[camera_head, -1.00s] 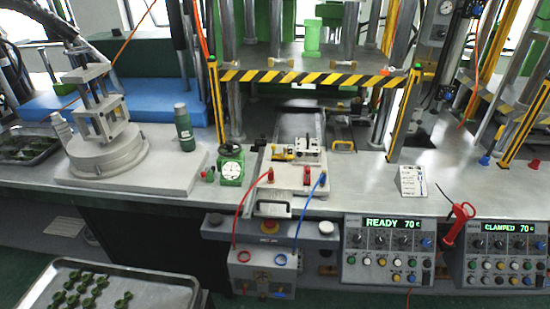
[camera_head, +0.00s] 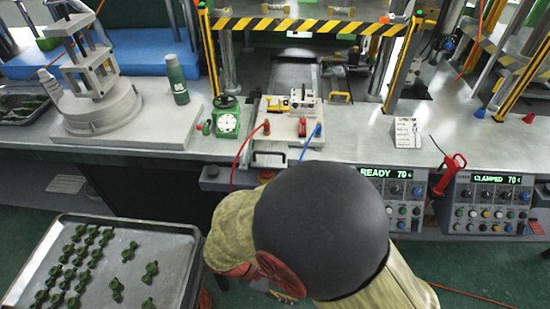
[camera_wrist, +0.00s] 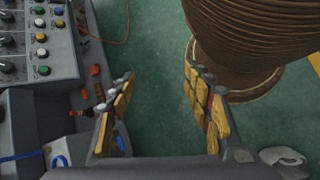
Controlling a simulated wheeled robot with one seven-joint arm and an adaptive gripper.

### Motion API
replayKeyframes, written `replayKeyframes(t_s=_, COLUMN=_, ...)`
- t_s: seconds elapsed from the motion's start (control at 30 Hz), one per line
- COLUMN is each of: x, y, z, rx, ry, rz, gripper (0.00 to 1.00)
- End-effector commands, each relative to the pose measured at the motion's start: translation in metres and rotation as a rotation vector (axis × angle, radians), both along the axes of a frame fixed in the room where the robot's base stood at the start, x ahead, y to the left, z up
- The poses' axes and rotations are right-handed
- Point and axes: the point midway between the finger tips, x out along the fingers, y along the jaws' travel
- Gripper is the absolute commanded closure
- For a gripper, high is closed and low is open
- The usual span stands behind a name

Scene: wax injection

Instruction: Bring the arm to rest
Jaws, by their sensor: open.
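My gripper (camera_wrist: 160,105) is open and empty in the wrist view, its two fingers with yellow pads wide apart above the green floor (camera_wrist: 155,60). In the head view my arm fills the lower middle, with a large dark rounded joint; the gripper itself is not visible there. The arm is in front of the bench, to the right of the tray with green parts (camera_head: 195,262). In the wrist view a control panel (camera_wrist: 40,78) is at the left, beside the left finger.
The bench holds a press with a striped bar (camera_head: 300,26), a green timer (camera_head: 226,118), a mold plate (camera_head: 283,122) and a grey fixture (camera_head: 100,105). Control boxes reading READY (camera_head: 408,172) and CLAMPED (camera_head: 500,179) hang at the front right. A red-handled tool (camera_head: 449,175) hangs between them.

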Motion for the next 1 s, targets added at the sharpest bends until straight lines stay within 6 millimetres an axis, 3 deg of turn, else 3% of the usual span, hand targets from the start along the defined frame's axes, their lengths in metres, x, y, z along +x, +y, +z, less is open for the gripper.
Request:
replayKeyframes(t_s=0.03, x=0.001, y=-0.003, z=0.021, rx=0.074, ry=-0.007, rz=-0.062, gripper=0.50)
replayKeyframes(t_s=0.47, x=0.005, y=-0.032, z=0.163, rx=0.618, ry=-0.236, rz=-0.506, gripper=0.50)
replayKeyframes(t_s=0.67, x=0.006, y=-0.068, z=0.231, rx=0.796, ry=-0.454, rz=-0.694, gripper=0.50)
replayKeyframes(t_s=0.83, x=0.006, y=-0.110, z=0.288, rx=0.871, ry=-0.672, rz=-0.784, gripper=0.50)
replayKeyframes(t_s=0.9, x=0.006, y=-0.123, z=0.304, rx=0.882, ry=-0.737, rz=-0.811, gripper=0.50)
replayKeyframes(t_s=1.0, x=0.005, y=-0.136, z=0.311, rx=0.879, ry=-0.780, rz=-0.843, gripper=0.50)
